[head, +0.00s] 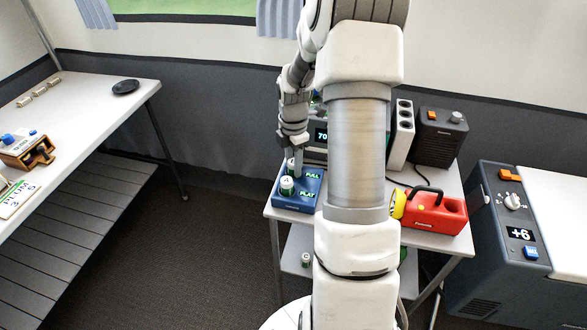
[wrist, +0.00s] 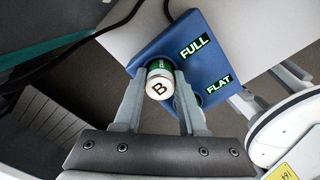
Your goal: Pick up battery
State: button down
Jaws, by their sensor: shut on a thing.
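The battery marked B (wrist: 159,84) has a white end and a green body. It stands between the fingers of my gripper (wrist: 160,76), which is shut on it. The battery is at the FULL side of a blue battery holder (wrist: 150,50); I cannot tell whether it is lifted clear of its socket. In the head view my gripper (head: 294,152) points down over the holder (head: 298,206). A second battery (head: 287,186) stands upright at the FLAT side, mostly hidden behind a finger in the wrist view.
A red flashlight (head: 437,211) lies on the same small table, with a dark box (head: 441,135) and a white socket strip (head: 401,134) behind. Another battery (head: 305,259) stands on the lower shelf. A long white table (head: 85,115) is at left, a cooler (head: 515,240) at right.

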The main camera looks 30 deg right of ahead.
notch_tip(320, 180, up, 10)
jog(key=p, duration=0.2)
jog(key=shift+p, duration=0.35)
jog(key=shift+d, duration=0.1)
